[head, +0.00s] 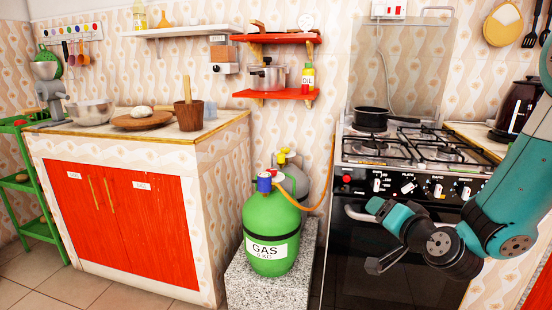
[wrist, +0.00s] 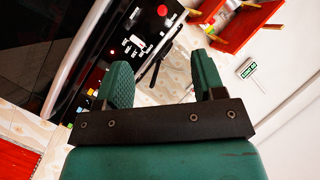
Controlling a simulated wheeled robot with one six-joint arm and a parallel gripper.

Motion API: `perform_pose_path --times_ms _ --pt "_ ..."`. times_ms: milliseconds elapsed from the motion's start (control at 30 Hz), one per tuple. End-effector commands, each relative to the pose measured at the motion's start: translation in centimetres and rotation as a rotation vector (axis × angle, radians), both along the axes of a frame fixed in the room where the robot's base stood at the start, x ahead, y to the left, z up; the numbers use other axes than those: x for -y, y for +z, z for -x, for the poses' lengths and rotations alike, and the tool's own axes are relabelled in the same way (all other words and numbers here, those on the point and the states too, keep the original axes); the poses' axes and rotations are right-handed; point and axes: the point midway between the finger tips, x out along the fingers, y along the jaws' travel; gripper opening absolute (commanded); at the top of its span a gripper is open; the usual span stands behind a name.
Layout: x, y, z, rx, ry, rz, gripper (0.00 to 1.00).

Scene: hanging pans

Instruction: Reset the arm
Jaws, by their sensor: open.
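My arm (head: 510,190) reaches in from the right edge of the head view, bent in front of the black stove. My gripper is at its end, in front of the oven door, and its fingers are hard to make out there. In the wrist view my gripper (wrist: 160,66) shows two teal fingers spread apart, with nothing between them. The stove's front panel (wrist: 133,45) and the floor lie beyond the fingers.
A black pan (head: 370,119) sits on the stove (head: 410,187). A green gas bottle (head: 271,222) stands on a speckled block (head: 242,287) left of the stove. A counter with red doors (head: 150,215) is at the left. Red shelves (head: 277,94) hang above.

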Motion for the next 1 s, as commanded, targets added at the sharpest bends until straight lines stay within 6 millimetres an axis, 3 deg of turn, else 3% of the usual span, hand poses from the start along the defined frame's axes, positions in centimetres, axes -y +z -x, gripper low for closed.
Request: perform_pose_path --times_ms 33,100,200,333,533,800,833,1000 --pt "-2.5 1.2 1.0 -0.045 0.107 0.028 0.63" --pt "-5.6 2.1 2.9 -0.129 0.252 0.075 0.63" --pt "-9.2 3.2 6.6 -0.249 0.45 0.157 0.63" --pt "-12.0 4.3 12.8 -0.403 0.684 0.288 0.63" --pt "-12.6 5.4 21.3 -0.603 0.936 0.476 0.63" --pt "-10.2 7.0 29.9 -0.812 1.142 0.683 0.63" --pt "-10.3 8.7 29.6 -0.81 1.136 0.675 0.63" --pt "-10.3 13.0 29.5 -0.811 1.134 0.67 0.63"
